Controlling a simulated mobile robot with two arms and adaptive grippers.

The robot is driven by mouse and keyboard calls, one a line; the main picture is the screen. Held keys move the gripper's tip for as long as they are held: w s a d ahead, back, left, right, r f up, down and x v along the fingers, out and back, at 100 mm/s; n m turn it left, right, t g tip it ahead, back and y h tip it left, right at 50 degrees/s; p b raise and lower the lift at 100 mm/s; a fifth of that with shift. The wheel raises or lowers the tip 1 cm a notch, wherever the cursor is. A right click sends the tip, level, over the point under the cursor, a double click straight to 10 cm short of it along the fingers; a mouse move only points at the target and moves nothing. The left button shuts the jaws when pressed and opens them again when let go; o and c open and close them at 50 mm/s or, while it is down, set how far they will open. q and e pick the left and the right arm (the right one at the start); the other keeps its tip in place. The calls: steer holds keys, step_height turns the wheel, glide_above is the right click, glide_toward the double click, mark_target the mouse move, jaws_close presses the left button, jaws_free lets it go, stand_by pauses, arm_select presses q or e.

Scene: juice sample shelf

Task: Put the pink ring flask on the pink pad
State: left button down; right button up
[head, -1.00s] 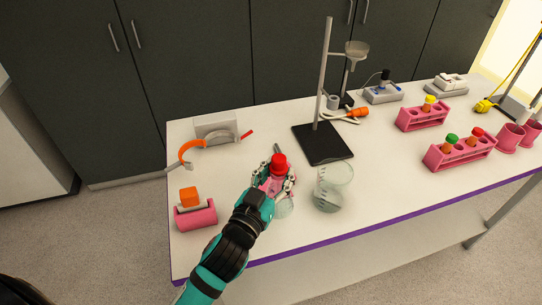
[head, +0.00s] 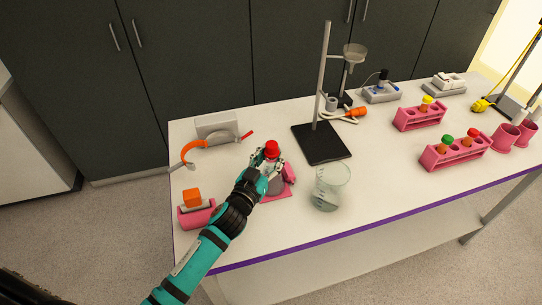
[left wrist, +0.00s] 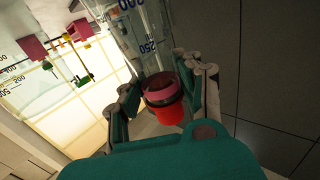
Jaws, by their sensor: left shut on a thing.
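The flask is clear glass with a red cap (head: 271,148). In the left wrist view the pink ring (left wrist: 160,92) sits just above the cap, and the marked glass body (left wrist: 140,35) extends beyond it. My left gripper (head: 267,163) is shut on the flask near its cap; its fingers also show in the left wrist view (left wrist: 165,84). The flask's greyish base shows over the pink pad (head: 283,197), whose front edge stays visible. I cannot tell whether the base touches the pad. My right gripper is in neither view.
A glass beaker (head: 331,187) stands close on the right. A black stand base (head: 322,150) is behind it. A pink holder with an orange block (head: 193,198) is at the left. Pink tube racks (head: 455,155) stand at the right. The front middle of the table is clear.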

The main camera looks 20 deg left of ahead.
arm_select(q)
steer(key=shift+f, duration=0.1)
steer(key=c, duration=0.9)
jaws_free()
steer(key=shift+o, duration=0.2)
steer(key=shift+s, duration=0.25)
steer(key=s+a+b, duration=0.1)
steer(key=s+b, duration=0.2)
steer(key=s, duration=0.8)
steer(key=shift+s+a, duration=0.2)
steer(key=shift+a, duration=0.2)
